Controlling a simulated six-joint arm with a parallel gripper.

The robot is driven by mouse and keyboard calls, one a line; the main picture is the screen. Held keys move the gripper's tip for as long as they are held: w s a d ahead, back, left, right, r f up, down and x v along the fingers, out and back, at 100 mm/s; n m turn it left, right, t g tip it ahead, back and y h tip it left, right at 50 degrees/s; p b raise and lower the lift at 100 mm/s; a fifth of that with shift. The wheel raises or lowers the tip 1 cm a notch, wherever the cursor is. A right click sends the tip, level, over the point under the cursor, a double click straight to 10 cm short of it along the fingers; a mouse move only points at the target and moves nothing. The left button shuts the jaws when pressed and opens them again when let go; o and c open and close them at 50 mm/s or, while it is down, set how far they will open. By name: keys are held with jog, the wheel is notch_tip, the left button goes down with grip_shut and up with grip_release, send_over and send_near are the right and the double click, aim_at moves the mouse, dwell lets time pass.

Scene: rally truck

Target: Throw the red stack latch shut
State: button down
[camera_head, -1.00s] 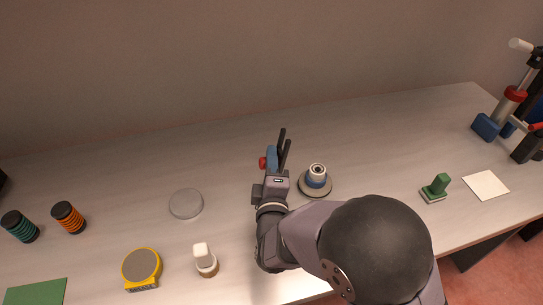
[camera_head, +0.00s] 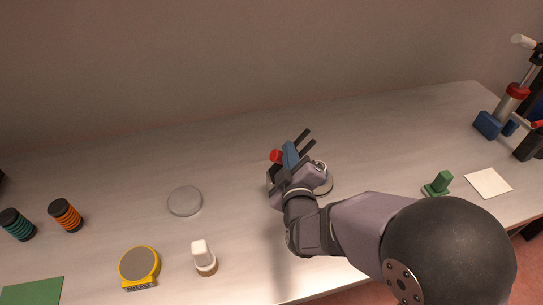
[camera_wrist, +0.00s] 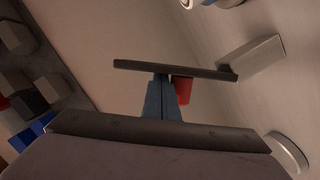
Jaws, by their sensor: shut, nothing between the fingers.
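The stack latch looks to be the red lever (camera_head: 537,124) at the right edge, on the stand beside a tube with a red collar (camera_head: 517,90); the frame edge cuts it off, so its position cannot be told. My gripper (camera_head: 302,146) is shut and empty over the middle of the table, far left of that lever. Dark bars and a blue piece (camera_wrist: 162,100) show at its front, with a red cylinder (camera_wrist: 183,90) beside the blue. How these join is unclear. The wrist view does not clearly show the lever.
A round-based blue and grey piece (camera_head: 325,182) is partly hidden behind my gripper. A green stamp-like block (camera_head: 438,184) and white square (camera_head: 489,183) lie to the right. A blue block (camera_head: 488,125) stands by the stand. The back middle of the table is clear.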

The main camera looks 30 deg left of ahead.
aim_at(309, 150)
jog(key=w+d+f+m+g+b, duration=0.1)
jog(key=w+d+f+m+b, duration=0.1)
jog(key=m+b, duration=0.1)
jog(key=f+m+b, duration=0.1)
jog(key=w+d+m+b, duration=0.1)
jog(key=b, duration=0.1)
jog(key=f+m+g+y+b, duration=0.1)
jog(key=b, duration=0.1)
jog(key=shift+w+d+f, duration=0.2)
jog(key=shift+d+f, duration=0.05)
jog(key=shift+f, duration=0.1)
jog(key=shift+w+d+f+b, duration=0.2)
jog(key=shift+f+b, duration=0.4)
jog(key=shift+b, duration=0.35)
jog(key=shift+f, duration=0.15)
jog(key=shift+r+p, duration=0.35)
jog(key=shift+r, duration=0.25)
notch_tip(309, 150, up, 4)
jog(key=p, duration=0.2)
jog(key=shift+r+p, duration=0.1)
jog(key=shift+p, duration=0.25)
jog(key=f+b+v, duration=0.1)
jog(key=v, duration=0.8)
jog(key=shift+s+d+b, duration=0.15)
jog(key=shift+d+b, duration=0.25)
jog(key=shift+d, duration=0.1)
